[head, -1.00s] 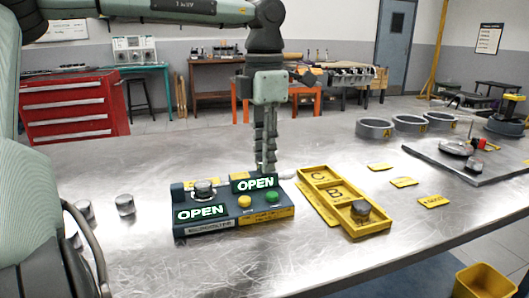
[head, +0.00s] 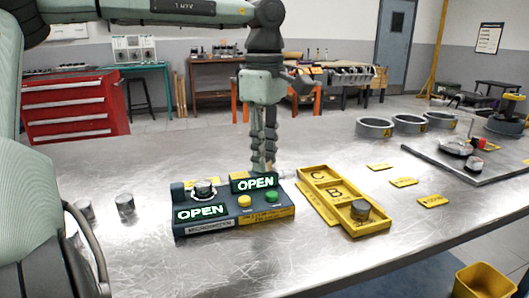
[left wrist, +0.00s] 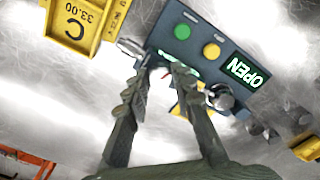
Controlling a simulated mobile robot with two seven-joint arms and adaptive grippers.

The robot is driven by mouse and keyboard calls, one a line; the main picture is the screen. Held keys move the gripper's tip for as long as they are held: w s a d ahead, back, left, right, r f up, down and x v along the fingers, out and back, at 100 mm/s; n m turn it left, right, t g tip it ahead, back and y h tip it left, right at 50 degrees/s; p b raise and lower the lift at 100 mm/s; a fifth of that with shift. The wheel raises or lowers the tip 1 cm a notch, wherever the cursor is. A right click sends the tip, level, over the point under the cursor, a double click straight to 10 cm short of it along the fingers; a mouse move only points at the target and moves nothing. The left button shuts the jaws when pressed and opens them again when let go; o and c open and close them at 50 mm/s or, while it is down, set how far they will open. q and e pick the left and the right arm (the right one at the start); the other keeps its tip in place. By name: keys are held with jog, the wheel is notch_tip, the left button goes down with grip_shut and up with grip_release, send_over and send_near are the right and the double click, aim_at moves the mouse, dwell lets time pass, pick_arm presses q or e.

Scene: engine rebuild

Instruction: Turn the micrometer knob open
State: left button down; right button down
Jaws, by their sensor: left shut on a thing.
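The dark micrometer station (head: 232,222) stands on the metal bench, with two green displays reading OPEN and a yellow and a green button. It also shows in the left wrist view (left wrist: 200,28). The silver micrometer knob (left wrist: 130,47) sticks out at its end, by my fingertips. A silver cylinder (head: 203,189) sits upright on the station. My left gripper (head: 264,168) points down at the station's back edge. In the left wrist view its fingers (left wrist: 163,66) are shut on the knob with a gap between them; the contact is partly hidden. My right gripper is out of view.
A yellow tray (head: 322,205) marked C and B lies just right of the station, with a metal part (head: 360,209) in it. Loose silver cylinders (head: 125,205) stand at the left. Rings (head: 375,128) and yellow tags (head: 404,182) lie at the right.

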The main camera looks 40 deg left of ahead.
pick_arm(q)
jog(key=shift+m, duration=1)
jog(key=c, duration=1.3)
grip_release()
notch_tip(320, 180, up, 12)
jog(key=shift+r, duration=0.1)
